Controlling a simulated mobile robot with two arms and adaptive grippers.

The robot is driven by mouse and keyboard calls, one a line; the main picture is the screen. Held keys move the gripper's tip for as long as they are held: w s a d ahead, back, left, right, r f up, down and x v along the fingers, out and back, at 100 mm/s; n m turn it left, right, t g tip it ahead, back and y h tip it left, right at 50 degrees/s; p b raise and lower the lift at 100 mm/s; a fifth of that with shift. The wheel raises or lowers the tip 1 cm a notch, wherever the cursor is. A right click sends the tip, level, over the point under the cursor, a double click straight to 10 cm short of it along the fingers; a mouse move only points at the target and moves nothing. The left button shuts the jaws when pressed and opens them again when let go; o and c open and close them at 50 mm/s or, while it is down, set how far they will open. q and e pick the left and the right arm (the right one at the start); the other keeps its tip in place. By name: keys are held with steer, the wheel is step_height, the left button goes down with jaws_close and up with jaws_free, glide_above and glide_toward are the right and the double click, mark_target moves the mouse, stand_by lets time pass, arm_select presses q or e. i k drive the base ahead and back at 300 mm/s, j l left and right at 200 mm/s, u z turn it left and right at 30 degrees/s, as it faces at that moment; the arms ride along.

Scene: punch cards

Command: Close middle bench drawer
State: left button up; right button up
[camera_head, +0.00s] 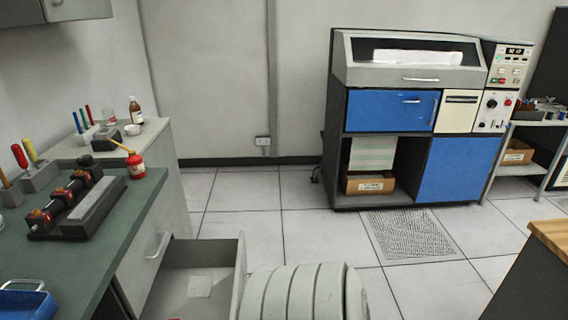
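A grey bench (150,210) with a green top stands along the left side. A drawer (175,285) is pulled out from the bench, and its front panel (239,272) stands well away from the bench face. A pale square (200,287) lies on its floor. The drawer is cut off by the bottom edge, so I cannot tell from this view whether it is the middle one. A grey front with a bar handle (158,245) sits flush in the bench face above it. Neither of my grippers is in view.
A ribbed pale cylindrical form fills the bottom centre, right beside the drawer front. Tools and a red oil can (135,166) stand on the bench. A blue-and-grey machine (390,110) stands at the back wall. The tiled floor (240,190) between is clear.

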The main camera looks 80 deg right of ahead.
mark_target(225, 259)
steer(key=k+l+z, duration=0.1)
steer(key=z, duration=1.8)
